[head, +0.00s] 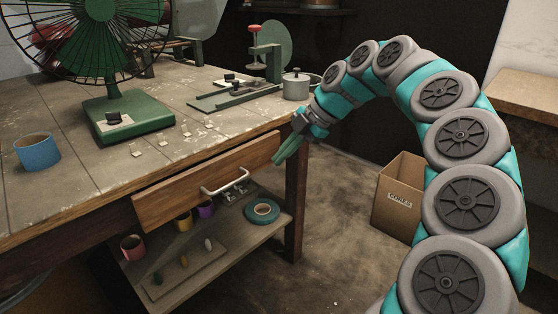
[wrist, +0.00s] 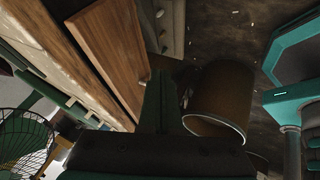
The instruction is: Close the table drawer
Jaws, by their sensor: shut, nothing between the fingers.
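The table drawer (head: 207,186) has a brown wooden front with a pale metal bar handle (head: 225,182). It sits under the worn wooden table top (head: 75,190), and its front stands out a little from the table's edge. In the wrist view the drawer front (wrist: 112,48) is a brown panel at upper left. My gripper (head: 283,158) is shut and empty, with its green fingers at the right end of the drawer front. In the wrist view the dark gripper (wrist: 160,95) points at the panel's right side. I cannot tell whether it touches the drawer.
A green fan (head: 130,110), a blue cup (head: 37,151) and a lidded pot (head: 296,85) stand on the table. The lower shelf (head: 240,232) holds cups and a tape roll (head: 262,211). A cardboard box (head: 398,198) stands on the floor at right.

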